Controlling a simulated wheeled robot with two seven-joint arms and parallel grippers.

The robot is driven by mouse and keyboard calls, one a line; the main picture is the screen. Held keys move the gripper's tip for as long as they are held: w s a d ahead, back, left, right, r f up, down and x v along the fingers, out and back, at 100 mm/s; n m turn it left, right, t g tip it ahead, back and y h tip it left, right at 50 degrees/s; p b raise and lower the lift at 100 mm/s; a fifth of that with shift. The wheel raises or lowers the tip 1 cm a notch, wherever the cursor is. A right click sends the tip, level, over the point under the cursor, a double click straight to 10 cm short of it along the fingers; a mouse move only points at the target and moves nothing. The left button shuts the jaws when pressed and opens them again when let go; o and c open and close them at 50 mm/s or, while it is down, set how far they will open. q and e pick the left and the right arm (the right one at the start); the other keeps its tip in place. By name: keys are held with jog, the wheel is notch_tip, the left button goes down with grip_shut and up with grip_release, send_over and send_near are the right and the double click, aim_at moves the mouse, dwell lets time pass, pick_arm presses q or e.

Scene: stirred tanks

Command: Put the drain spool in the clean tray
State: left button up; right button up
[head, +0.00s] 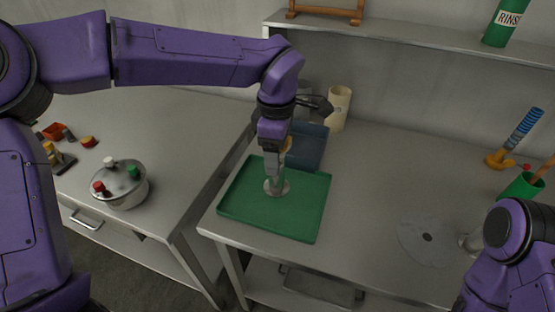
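The drain spool (277,187), a grey metal piece with a round flange at its lower end, is upright over the middle of the green tray (245,222). Its flange is at the tray floor, and I cannot tell whether it touches. My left gripper (274,160) points down over the tray, with its fingers at the spool's upper part and seemingly closed on it. The fingers and wrist hide the spool's top.
A blue bin (309,147) and a cream cup (339,107) stand behind the tray. A lidded metal tank (123,185) is on the left bench, past a gap. At right are a flat grey disc (425,240), a green cup (521,188) and a blue-handled brush (520,135).

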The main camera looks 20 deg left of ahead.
pick_arm(q)
jog(key=w+f, duration=0.2)
jog(key=f, duration=0.1)
jog(key=shift+w+a+p, duration=0.25)
jog(key=shift+a+p, duration=0.05)
jog(key=shift+p, duration=0.05)
jog(key=shift+f, duration=1.6)
jog(key=o, duration=1.2)
jog(key=shift+f, duration=0.15)
notch_tip(320, 180, up, 12)
jog(key=shift+r+b, duration=0.2)
jog(key=shift+b, duration=0.1)
